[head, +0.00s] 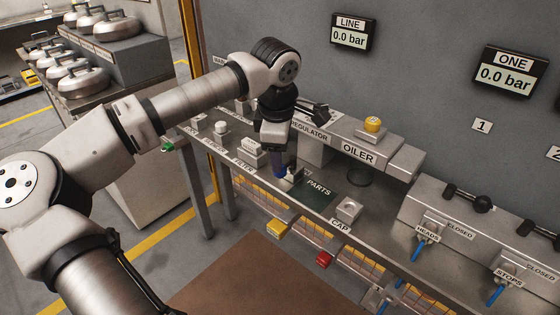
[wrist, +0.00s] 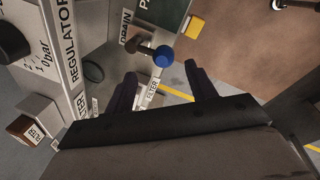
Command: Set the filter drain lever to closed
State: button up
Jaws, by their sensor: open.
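In the wrist view the drain lever shows as a round blue knob (wrist: 163,56) on a short dark shaft, beside the DRAIN label (wrist: 126,28). The knob lies just beyond and roughly between my two dark fingertips. I cannot tell whether they touch it. My gripper (wrist: 160,70) is open with nothing between its fingers. In the head view my gripper (head: 281,170) points down at the bench between the FILTER label (head: 243,167) and the PARTS mat (head: 317,192). There my fingers hide most of the lever, and no open or closed mark for it is readable.
The regulator block (head: 308,145) and the oiler block (head: 360,150) stand close behind my gripper. A small metal CAP holder (head: 348,209) sits to the right. Yellow (head: 277,229) and red (head: 324,260) tags hang at the bench's front edge. LINE and ONE displays read 0.0 bar.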

notch_tip(320, 180, up, 9)
jog(key=s, duration=0.1)
jog(key=shift+s+f, duration=0.15)
jog(key=shift+s, duration=0.2)
jog(key=shift+c, duration=0.4)
